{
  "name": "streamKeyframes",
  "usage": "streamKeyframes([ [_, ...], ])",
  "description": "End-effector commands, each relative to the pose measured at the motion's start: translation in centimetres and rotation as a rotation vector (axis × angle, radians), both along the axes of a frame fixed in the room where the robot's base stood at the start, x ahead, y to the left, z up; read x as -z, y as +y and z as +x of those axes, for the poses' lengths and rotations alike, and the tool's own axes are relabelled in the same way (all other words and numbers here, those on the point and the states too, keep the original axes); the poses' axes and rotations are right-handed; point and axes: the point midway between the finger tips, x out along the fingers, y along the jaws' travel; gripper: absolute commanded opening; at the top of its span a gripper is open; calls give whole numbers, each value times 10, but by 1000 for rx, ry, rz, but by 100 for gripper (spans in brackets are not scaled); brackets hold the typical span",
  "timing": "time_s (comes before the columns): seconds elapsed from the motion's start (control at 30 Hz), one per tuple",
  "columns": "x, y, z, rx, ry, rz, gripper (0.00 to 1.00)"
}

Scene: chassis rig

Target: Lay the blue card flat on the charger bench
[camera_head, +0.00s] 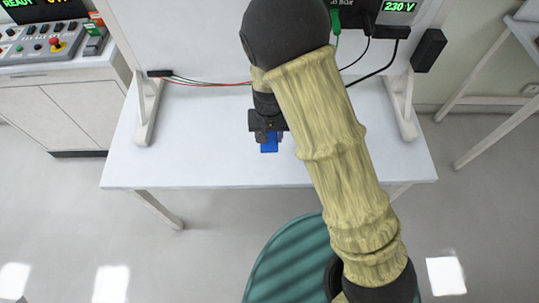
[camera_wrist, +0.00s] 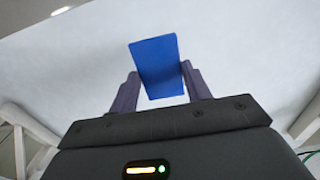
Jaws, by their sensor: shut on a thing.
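The blue card (camera_wrist: 158,66) is between the two fingers of my gripper (camera_wrist: 160,85) in the wrist view, gripped at its side edges. My gripper is shut on it. In the head view the card (camera_head: 269,143) shows as a small blue patch below my gripper (camera_head: 270,134). The white bench (camera_head: 200,150) lies beneath both. I cannot tell how far the card is above the bench top, or whether it touches it.
A white panel with two feet (camera_head: 147,110) stands on the back of the bench, with red, green and black cables (camera_head: 205,82) and a 230 V box (camera_head: 385,18). A control console (camera_head: 55,45) is at the left. The front left of the bench top is clear.

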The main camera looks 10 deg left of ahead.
Motion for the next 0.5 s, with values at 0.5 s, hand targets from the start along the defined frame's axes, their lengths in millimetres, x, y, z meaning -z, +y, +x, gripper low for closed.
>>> streamKeyframes([
  [0.5, 60, -1, 0, 0, 2, -1, 23],
])
